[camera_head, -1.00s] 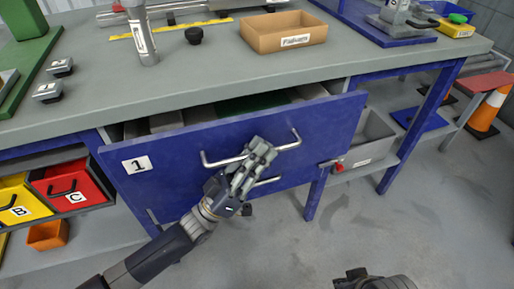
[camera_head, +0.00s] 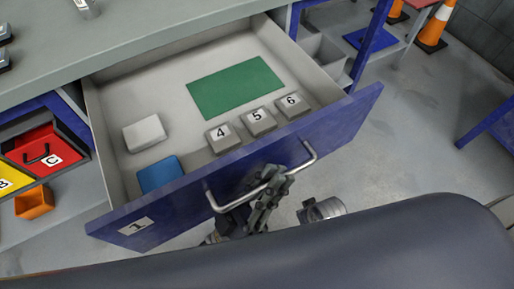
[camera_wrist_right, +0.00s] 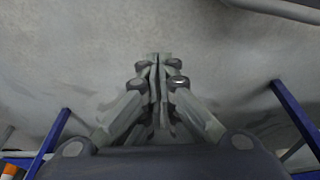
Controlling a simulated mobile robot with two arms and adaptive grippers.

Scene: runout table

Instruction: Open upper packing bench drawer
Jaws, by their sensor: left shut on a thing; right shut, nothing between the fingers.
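The blue-fronted upper drawer (camera_head: 345,118), labelled 1, stands well out from the packing bench, its grey inside open to view. My left gripper (camera_head: 268,182) is shut on the middle of its silver bar handle (camera_head: 232,204) in the head view. My dark left arm covers the bottom of that view. My right gripper (camera_wrist_right: 157,62) is shut and empty over bare floor in the right wrist view, with its fingertips together.
The drawer holds a green mat (camera_head: 235,86), several grey blocks including one marked 4 (camera_head: 222,138), a white block (camera_head: 145,133) and a blue piece (camera_head: 160,174). A red bin C (camera_head: 45,150) is at left. Floor at right is clear, with orange cones (camera_head: 434,28) beyond.

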